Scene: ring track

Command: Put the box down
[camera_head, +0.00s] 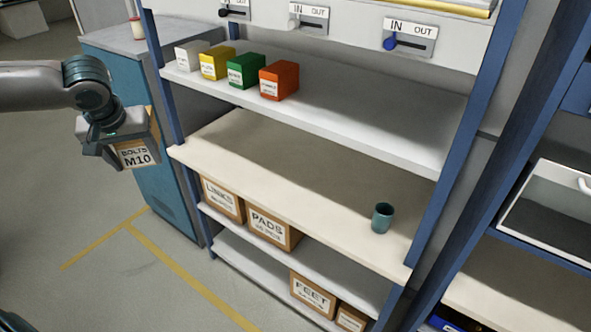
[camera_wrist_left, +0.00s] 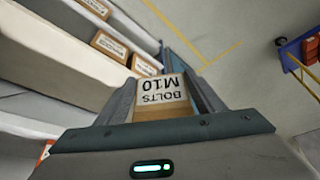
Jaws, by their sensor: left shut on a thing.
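The box labelled BOLTS M10 (camera_head: 138,155) is brown with a white label. My left gripper (camera_head: 120,143) is shut on it and holds it in the air, left of the shelf unit and apart from it. In the left wrist view the box (camera_wrist_left: 160,92) sits between the two fingers of the left gripper (camera_wrist_left: 163,100), label facing the camera and upside down. The cream middle shelf (camera_head: 290,165) is mostly bare, with a teal cup (camera_head: 382,217) at its right. My right gripper is not in view.
White, yellow, green and orange boxes (camera_head: 279,81) stand on the upper shelf. Boxes labelled LINKS (camera_head: 222,199), PADS (camera_head: 272,229) and FEET (camera_head: 313,293) are on the lower shelves. A blue post (camera_head: 165,80) edges the unit near the gripper. A blue cabinet (camera_head: 155,150) stands behind.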

